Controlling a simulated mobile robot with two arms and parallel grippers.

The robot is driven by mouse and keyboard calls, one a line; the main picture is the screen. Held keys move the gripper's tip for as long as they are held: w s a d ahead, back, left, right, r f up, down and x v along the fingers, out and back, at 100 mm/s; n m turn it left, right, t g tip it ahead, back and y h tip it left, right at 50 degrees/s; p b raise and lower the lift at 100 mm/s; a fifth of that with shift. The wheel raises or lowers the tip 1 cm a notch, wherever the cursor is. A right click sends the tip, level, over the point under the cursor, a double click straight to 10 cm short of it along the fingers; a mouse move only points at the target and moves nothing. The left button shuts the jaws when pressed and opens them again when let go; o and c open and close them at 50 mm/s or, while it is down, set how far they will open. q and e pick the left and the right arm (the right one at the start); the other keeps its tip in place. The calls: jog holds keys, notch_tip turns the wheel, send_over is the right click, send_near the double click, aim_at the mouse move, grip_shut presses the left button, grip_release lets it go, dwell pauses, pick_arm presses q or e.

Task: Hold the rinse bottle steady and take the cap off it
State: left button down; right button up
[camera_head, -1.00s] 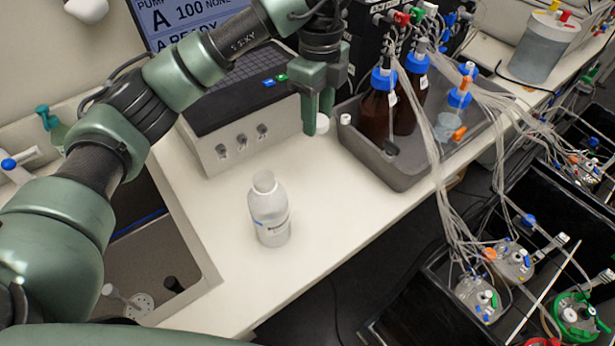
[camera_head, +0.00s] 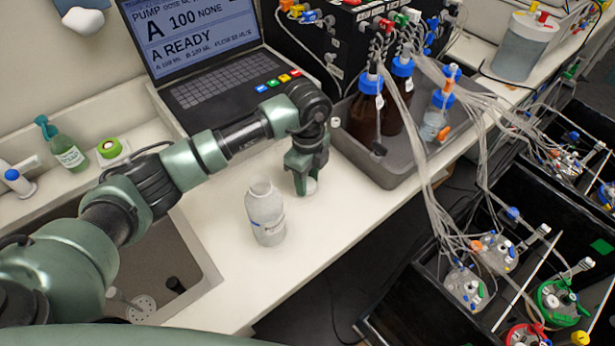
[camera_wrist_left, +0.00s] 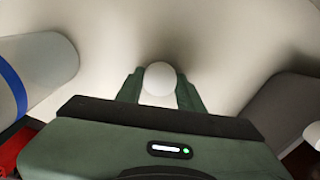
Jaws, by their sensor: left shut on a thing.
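The rinse bottle (camera_head: 267,220), white with a blue mark on its label, stands upright on the white bench. No gripper touches it. Its narrower white top shows, but I cannot clearly make out the rim. My left gripper (camera_head: 307,187) is to the right of the bottle, pointing down, low over the bench. It is shut on a small round white piece that looks like the cap (camera_head: 311,187). In the left wrist view the cap (camera_wrist_left: 160,78) sits between the fingertips, and the bottle (camera_wrist_left: 35,70) lies to the left, apart. My right gripper is not in view.
A grey tray (camera_head: 375,170) with brown bottles (camera_head: 365,115) and tubing stands to the right. A sink (camera_head: 165,255) is at the left, and a laptop-like pump console (camera_head: 205,70) behind. The bench in front of the bottle is clear.

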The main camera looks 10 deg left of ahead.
aim_at(308, 183)
pick_arm(q)
jog(key=shift+f, duration=0.35)
jog(key=c, duration=0.9)
grip_release()
jog(key=shift+r, duration=0.1)
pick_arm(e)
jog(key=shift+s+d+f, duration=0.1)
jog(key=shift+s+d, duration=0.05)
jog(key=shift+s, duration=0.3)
pick_arm(q)
jog(key=shift+r, duration=0.45)
notch_tip(308, 183, up, 11)
jog(key=b, duration=0.3)
jog(key=shift+r, duration=0.2)
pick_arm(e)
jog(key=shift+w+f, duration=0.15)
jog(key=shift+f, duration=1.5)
